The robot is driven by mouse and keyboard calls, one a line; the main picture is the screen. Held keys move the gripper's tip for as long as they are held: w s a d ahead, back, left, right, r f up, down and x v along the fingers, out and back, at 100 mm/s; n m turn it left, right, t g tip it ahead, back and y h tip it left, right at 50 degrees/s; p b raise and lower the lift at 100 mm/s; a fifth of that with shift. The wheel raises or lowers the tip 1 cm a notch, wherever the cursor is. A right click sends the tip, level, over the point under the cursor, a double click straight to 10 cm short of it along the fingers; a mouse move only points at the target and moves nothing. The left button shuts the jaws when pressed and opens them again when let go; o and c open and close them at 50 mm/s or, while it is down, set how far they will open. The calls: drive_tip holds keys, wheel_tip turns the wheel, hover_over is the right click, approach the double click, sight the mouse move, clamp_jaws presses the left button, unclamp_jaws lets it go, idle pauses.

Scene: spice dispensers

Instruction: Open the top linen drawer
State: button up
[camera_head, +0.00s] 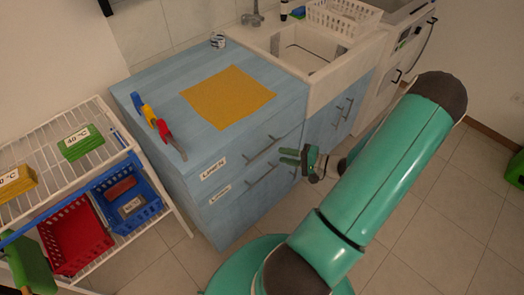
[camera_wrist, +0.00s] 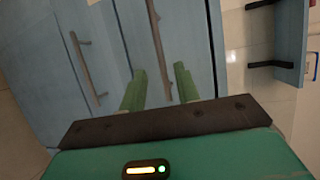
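The blue cabinet (camera_head: 150,80) has two drawer fronts with white labels that seem to read linen. The top linen drawer (camera_head: 232,162) looks shut, with a bar handle (camera_head: 261,148). The lower drawer (camera_head: 240,190) has a similar handle and also looks shut. My gripper (camera_head: 284,157) is at the right of these fronts, close to the handles; contact cannot be told. In the wrist view my gripper (camera_wrist: 158,72) has its two green fingers apart, facing blue fronts. A narrow brownish bar (camera_wrist: 166,85) shows between the fingers, perhaps a handle.
A yellow cloth (camera_head: 228,96) and colored-handled tools (camera_head: 151,117) lie on the cabinet top. A sink (camera_head: 305,50) adjoins at the right. A white wire rack (camera_head: 90,120) with red (camera_head: 70,235) and blue baskets (camera_head: 127,200) stands at left. Floor in front is clear.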

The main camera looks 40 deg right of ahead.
sight(264, 150)
drive_tip(key=x, duration=0.8)
drive_tip(key=shift+w+a+f, duration=0.1)
drive_tip(key=shift+w+a, duration=0.05)
drive_tip(key=shift+w, duration=0.1)
drive_tip(key=shift+c, duration=0.2)
clamp_jaws()
